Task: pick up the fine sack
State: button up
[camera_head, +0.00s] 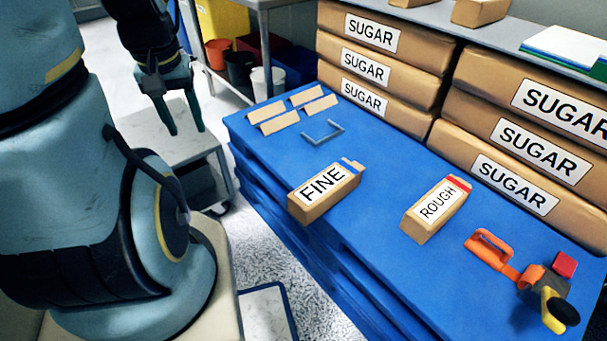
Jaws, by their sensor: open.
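My gripper (186,116) is open and empty, pointing down at the upper left. It is well apart from the sack, over the side of a grey cart. A similar rough sack (437,208) with a red strip lies to the right of the fine sack.
Stacked sugar sacks (390,70) line the back of the table. Small tan cards (290,110) and a blue-grey handle (322,132) lie behind the fine sack. An orange tool (500,255) lies at right. A grey cart (170,135) stands left of the table.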

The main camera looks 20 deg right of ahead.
aim_at(310, 201)
jog(key=k+l+u, duration=0.1)
jog(key=u, duration=0.4)
jog(key=k+u, duration=0.1)
jog(key=u, duration=0.35)
jog(key=k+u, duration=0.15)
jog(key=u, duration=0.35)
jog(key=k+j, duration=0.15)
jog(key=k, duration=0.3)
jog(key=k+j, duration=0.1)
jog(key=k, duration=0.3)
